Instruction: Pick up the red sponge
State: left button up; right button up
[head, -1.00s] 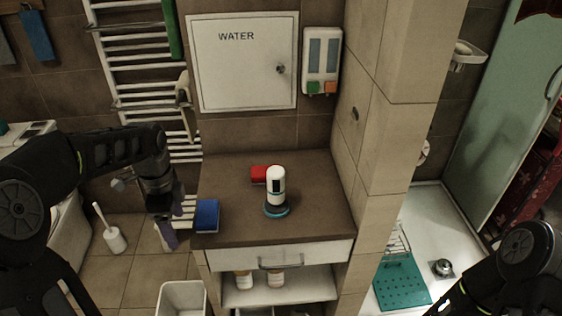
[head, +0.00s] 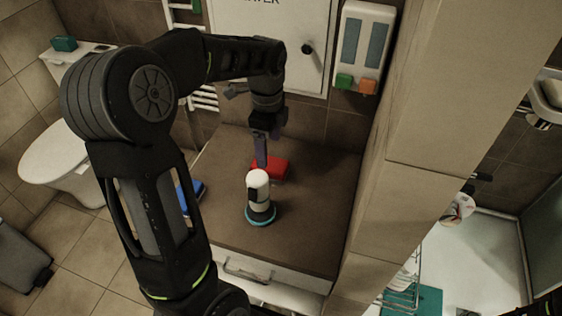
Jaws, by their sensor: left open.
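The red sponge (head: 272,168) lies on the brown counter top (head: 310,222), behind the white bottle. My left gripper (head: 261,158) points down at the sponge's left end, and its fingers overlap the sponge in the picture. It is open, and I cannot tell whether it touches the sponge. The sponge's left end is partly hidden by the fingers.
A white bottle with a dark label (head: 259,193) stands upright on a blue ring just in front of the sponge. A blue sponge (head: 189,192) lies at the counter's left, partly hidden by my left arm. A tiled pillar (head: 425,150) bounds the counter's right side. The counter's right part is clear.

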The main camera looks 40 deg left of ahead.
aim_at(272, 164)
pick_arm(q)
jog(key=shift+d+f, duration=0.15)
jog(key=shift+f, duration=0.2)
jog(key=shift+w+f, duration=0.1)
jog(key=shift+f, duration=0.85)
jog(key=shift+w+f+p, duration=0.15)
jog(key=shift+f+p, duration=0.3)
jog(key=shift+f, duration=0.85)
jog(key=shift+w+f+p, duration=0.1)
jog(key=shift+f+p, duration=0.35)
jog(key=shift+f, duration=0.85)
jog(key=c, duration=1.4)
